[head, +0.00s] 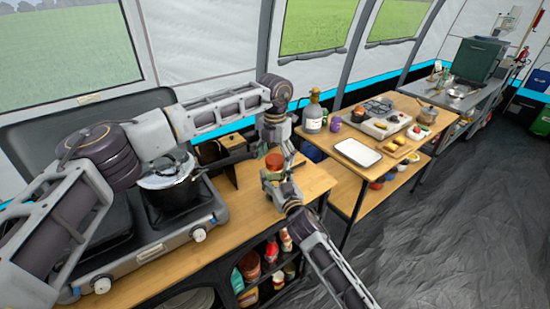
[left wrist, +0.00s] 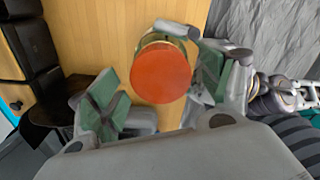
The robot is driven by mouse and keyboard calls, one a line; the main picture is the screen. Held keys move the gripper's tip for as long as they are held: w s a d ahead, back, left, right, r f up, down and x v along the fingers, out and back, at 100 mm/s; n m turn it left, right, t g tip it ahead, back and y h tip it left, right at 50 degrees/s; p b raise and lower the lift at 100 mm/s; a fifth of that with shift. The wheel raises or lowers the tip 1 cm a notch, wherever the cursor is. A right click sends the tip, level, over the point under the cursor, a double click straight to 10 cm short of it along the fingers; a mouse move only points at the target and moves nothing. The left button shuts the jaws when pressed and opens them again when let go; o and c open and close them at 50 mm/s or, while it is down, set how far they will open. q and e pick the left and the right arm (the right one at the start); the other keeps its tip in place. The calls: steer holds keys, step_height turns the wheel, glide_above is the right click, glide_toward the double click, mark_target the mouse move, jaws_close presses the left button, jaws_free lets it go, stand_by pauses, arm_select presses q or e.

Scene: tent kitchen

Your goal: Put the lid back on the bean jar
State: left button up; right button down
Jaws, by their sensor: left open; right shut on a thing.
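The bean jar (head: 274,174) stands upright at the right end of the wooden counter, mostly hidden by my right gripper (head: 274,178), which is shut on it. The round orange-red lid (head: 274,160) is on top of the jar; whether it is fully seated I cannot tell. In the left wrist view the lid (left wrist: 162,74) is seen from above, with a yellowish rim of the jar (left wrist: 160,38) past its far edge. My left gripper (left wrist: 157,88) is open, its green-padded fingers on either side of the lid, the right one nearer. In the head view it (head: 275,140) is above the jar.
A stove (head: 150,250) with a lidded pot (head: 170,188) stands on the left. A second table holds a white tray (head: 357,152), a bottle (head: 313,115) and food. The counter's front right is clear.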

arm_select(q)
step_height(320, 180, up, 12)
stand_by(0.7)
arm_select(e)
steer(key=shift+c, duration=1.3)
jaws_free()
arm_select(q)
steer(key=shift+f, duration=0.1)
arm_select(e)
steer(key=shift+s+d, duration=0.1)
steer(key=shift+s, duration=0.1)
steer(key=v, duration=1.1)
steer(key=shift+s, duration=0.25)
steer(key=shift+d, duration=0.1)
steer(key=shift+s, duration=0.1)
